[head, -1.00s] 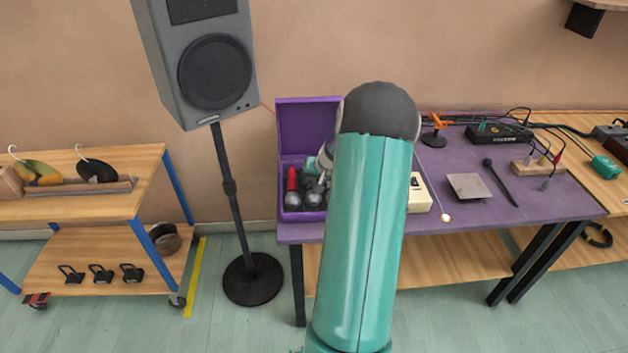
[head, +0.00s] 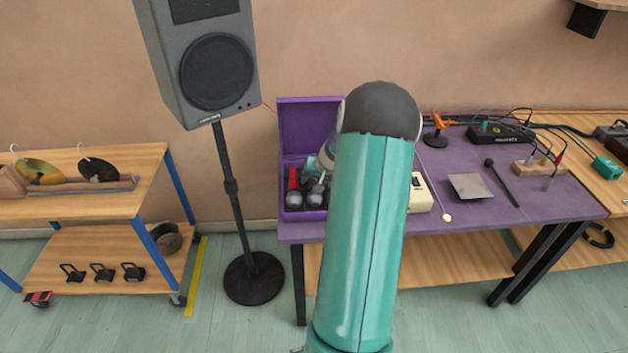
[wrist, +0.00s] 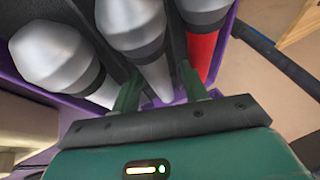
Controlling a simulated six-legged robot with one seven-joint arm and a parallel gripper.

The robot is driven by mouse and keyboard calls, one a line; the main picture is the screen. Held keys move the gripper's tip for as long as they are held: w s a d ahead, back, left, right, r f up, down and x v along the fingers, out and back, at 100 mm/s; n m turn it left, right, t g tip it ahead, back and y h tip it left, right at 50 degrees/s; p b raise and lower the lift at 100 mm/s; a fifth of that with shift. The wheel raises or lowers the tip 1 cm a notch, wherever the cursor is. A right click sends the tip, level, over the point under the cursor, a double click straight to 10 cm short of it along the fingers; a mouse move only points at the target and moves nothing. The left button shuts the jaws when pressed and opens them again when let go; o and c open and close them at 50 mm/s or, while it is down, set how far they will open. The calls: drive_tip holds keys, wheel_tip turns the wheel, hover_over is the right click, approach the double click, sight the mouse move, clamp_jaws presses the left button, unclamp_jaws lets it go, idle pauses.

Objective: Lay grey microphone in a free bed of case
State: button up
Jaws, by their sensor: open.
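The purple case (head: 308,125) stands open on the purple table, lid up at the back. In the wrist view several microphones with silvery heads lie side by side in it. The middle, grey-handled microphone (wrist: 157,75) has its handle between the two green fingers of my gripper (wrist: 160,90), which are open and beside it. I cannot tell whether they touch it. In the head view my arm hides part of the case and most of my gripper.
A cream box (head: 420,193), a beater, a square metal plate (head: 470,187) and a black microphone-like stick (head: 502,182) are on the table right of my arm. A speaker on a stand (head: 232,185) is left of the case. A wooden shelf cart (head: 80,230) stands farther left.

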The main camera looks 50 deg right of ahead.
drive_tip(key=shift+s+d+f, duration=0.15)
drive_tip(key=shift+s+d, duration=0.1)
drive_tip(key=shift+s, duration=0.2)
drive_tip(key=shift+s+r, duration=0.2)
drive_tip(key=shift+r, duration=0.25)
drive_tip(key=v, duration=1.2)
drive_tip(key=shift+w+a+r, duration=0.15)
drive_tip(key=shift+a+r, duration=0.15)
drive_tip(key=shift+r, duration=0.15)
